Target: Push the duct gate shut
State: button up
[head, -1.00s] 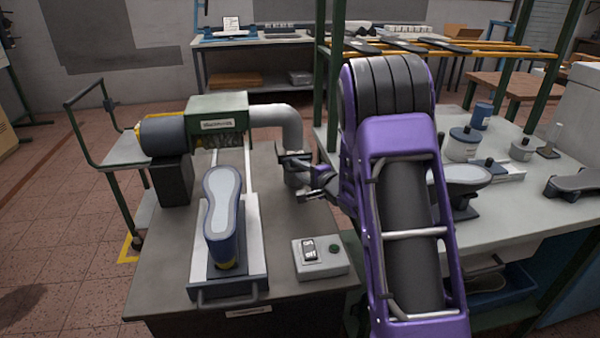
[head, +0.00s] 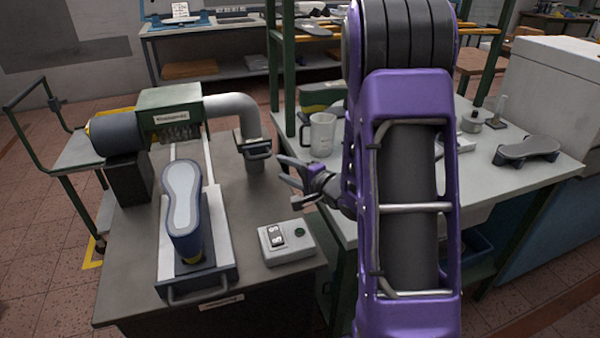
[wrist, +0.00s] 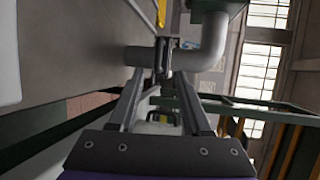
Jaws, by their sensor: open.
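The duct gate (head: 253,144) is a dark plate set across the grey duct pipe (head: 236,105), where the pipe bends down to the bench. A small handle sticks out on its near side. I cannot tell how far out the plate stands. My gripper (head: 283,170) is open and empty, just right of the gate, with its fingers pointing left toward it; a small gap seems to separate them. In the wrist view the pipe (wrist: 213,42) lies beyond my open fingers (wrist: 160,80), and a dark upright part, likely the gate handle, shows between the fingertips.
A sanding machine (head: 170,110) with a green hood stands on the bench. A shoe last (head: 182,205) sits on its sliding carriage. A switch box (head: 286,243) lies near the bench's right edge. A white mug (head: 322,134) and a green rack post stand behind my gripper.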

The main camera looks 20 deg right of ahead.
jog(key=v, duration=0.5)
jog(key=shift+s+d, duration=0.1)
jog(key=shift+s, duration=0.1)
